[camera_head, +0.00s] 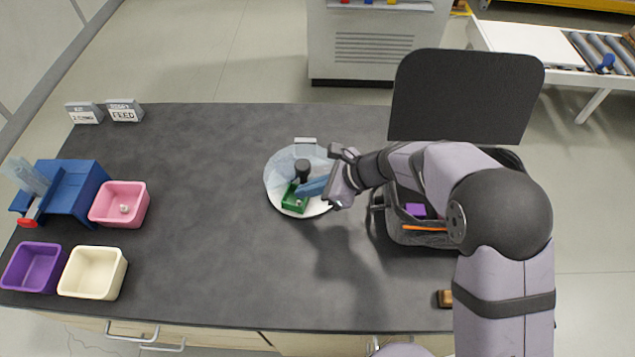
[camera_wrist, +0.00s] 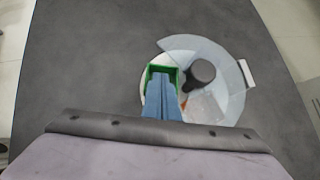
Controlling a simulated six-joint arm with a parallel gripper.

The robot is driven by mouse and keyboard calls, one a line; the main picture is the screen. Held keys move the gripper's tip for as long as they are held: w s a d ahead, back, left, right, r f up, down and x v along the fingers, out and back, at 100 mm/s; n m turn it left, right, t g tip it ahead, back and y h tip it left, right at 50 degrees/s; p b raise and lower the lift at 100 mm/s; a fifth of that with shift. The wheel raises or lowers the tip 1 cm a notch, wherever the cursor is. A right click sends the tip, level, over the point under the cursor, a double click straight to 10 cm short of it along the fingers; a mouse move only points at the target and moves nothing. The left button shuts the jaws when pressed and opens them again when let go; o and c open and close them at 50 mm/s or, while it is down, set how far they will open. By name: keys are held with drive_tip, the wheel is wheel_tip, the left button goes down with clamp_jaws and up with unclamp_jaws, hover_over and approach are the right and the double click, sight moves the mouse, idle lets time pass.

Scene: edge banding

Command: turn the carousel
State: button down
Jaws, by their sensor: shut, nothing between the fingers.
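The carousel (camera_head: 318,207) is a round white disc with a translucent cover (camera_head: 281,170) over part of it. A black knob (camera_head: 302,168) stands near its middle, and it also shows in the wrist view (camera_wrist: 202,72). A green open box (camera_head: 291,204) sits on the disc's near side, beside the knob. My gripper (camera_head: 301,190) reaches in from the right with its blue fingers shut and empty. In the wrist view the fingertips (camera_wrist: 160,82) overlap the green box (camera_wrist: 152,69), left of the knob. I cannot tell whether they touch it.
A black case (camera_head: 462,100) with its lid up stands right of the carousel, partly behind my arm. Pink (camera_head: 106,218), purple (camera_head: 14,284) and cream (camera_head: 69,287) bins and a blue device (camera_head: 76,190) are at left. The table (camera_head: 200,210) between is clear.

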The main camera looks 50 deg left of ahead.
sight(286, 195)
drive_tip(key=shift+p+x, duration=0.3)
drive_tip(key=shift+x, duration=1.45)
drive_tip(key=shift+s+a+f+m+t+y+b, duration=0.15)
drive_tip(key=shift+s+a+m+t+y+b, duration=0.25)
drive_tip(key=shift+m+b, duration=0.5)
drive_tip(key=shift+a, duration=0.4)
drive_tip(key=shift+r, duration=0.25)
